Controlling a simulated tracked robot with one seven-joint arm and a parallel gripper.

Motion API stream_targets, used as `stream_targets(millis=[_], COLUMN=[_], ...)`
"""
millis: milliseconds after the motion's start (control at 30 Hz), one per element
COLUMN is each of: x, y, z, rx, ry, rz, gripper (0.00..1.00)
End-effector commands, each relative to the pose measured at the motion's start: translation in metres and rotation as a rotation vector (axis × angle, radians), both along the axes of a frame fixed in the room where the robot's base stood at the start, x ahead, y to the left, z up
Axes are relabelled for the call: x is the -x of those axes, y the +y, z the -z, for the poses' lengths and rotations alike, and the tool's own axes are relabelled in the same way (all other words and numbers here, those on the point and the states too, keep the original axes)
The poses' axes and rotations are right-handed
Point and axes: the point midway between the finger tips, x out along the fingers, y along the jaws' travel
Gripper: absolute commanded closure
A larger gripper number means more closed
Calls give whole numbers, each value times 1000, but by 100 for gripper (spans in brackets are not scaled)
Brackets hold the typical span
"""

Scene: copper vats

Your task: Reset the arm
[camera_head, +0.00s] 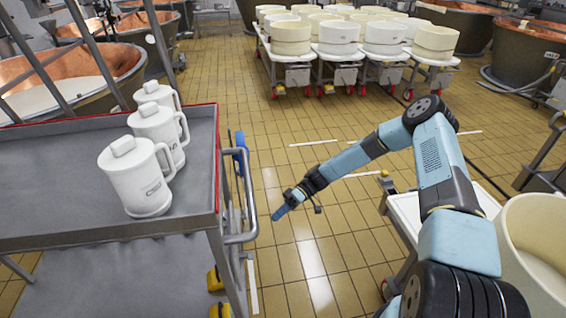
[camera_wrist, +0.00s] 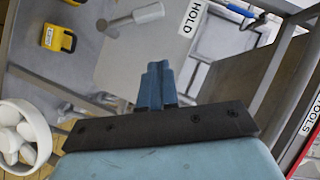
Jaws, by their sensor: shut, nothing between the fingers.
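My arm reaches from the right side of the head view toward the middle, bent at a high elbow. My gripper (camera_head: 280,212) hangs over the open tiled floor, to the right of the grey trolley, pointing down and left. In the wrist view the blue fingers (camera_wrist: 155,82) are together with nothing between them. They appear in front of the trolley's lower part, and no contact is visible.
The grey trolley (camera_head: 70,232) carries several white lidded jugs (camera_head: 140,178); its handle (camera_head: 240,238) is near my gripper. A cream tub (camera_head: 535,240) stands at right. Wheeled carts with white moulds (camera_head: 338,35) stand behind. A yellow item (camera_wrist: 58,38) shows in the wrist view.

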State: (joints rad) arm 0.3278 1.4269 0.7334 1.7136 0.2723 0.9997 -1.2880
Motion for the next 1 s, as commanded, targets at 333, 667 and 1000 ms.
stream_targets(millis=[333,667,1000], x=[-7,-17,-21], y=[-17,-57,-97], z=[-25,-85,-154], rx=[102,345,583], ry=[-34,-108,-194], rz=[-21,-27,24], gripper=[100,100,100])
